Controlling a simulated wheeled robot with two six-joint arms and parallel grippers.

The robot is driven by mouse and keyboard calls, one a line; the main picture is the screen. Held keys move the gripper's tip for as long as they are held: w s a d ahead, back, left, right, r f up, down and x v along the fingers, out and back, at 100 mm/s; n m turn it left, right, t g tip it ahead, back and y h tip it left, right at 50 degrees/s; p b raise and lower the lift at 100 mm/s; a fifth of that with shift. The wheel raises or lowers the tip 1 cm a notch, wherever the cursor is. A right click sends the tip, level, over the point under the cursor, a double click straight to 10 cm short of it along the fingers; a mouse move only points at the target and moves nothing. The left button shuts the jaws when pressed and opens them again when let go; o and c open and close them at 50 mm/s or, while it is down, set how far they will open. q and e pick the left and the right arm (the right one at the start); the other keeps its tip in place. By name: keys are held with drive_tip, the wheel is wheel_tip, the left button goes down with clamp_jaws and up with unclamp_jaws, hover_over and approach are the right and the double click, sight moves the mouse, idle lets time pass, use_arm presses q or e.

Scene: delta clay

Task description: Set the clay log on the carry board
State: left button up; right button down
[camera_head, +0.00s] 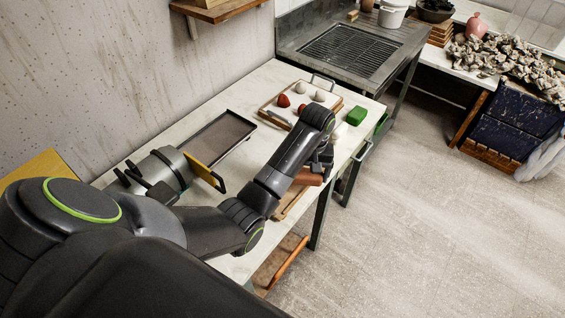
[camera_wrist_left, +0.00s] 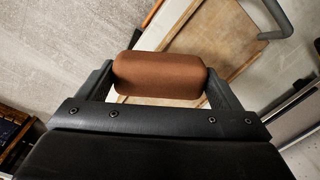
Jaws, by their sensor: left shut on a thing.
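The clay log (camera_wrist_left: 160,75) is a smooth brown cylinder. In the left wrist view it lies between the two fingers of my left gripper (camera_wrist_left: 160,82), which is shut on its two ends. In the head view the log (camera_head: 308,177) shows at the end of my left arm, partly hidden by the gripper (camera_head: 322,165). The wooden carry board (camera_wrist_left: 215,40) lies beneath the log in the left wrist view. In the head view a part of the board (camera_head: 286,206) shows at the table's front edge, mostly hidden by my arm. I cannot tell whether log and board touch. My right gripper is not in view.
A dark shallow tray (camera_head: 219,138) and a grey cylindrical device (camera_head: 165,165) stand farther left on the white table (camera_head: 258,88).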

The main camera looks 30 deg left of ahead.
sight(295, 192)
use_arm(q)
drive_tip(key=w+a+r+m+p, duration=0.2)
drive_tip(key=w+a+r+m, duration=0.1)
drive_tip(key=a+r+m, duration=0.3)
drive_tip(key=f, duration=0.4)
drive_tip(key=f+p, duration=0.1)
drive_tip(key=f, duration=0.1)
drive_tip(key=shift+s+a+f, duration=0.3)
drive_tip(key=shift+a+f, duration=0.1)
wheel_tip(295, 192, down, 4)
drive_tip(key=shift+r, duration=0.25)
drive_tip(key=shift+f, duration=0.5)
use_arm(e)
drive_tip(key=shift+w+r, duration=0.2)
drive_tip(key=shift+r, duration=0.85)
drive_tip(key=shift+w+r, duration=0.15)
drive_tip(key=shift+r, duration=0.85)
use_arm(q)
drive_tip(key=shift+f, duration=0.15)
drive_tip(key=o, duration=1.1)
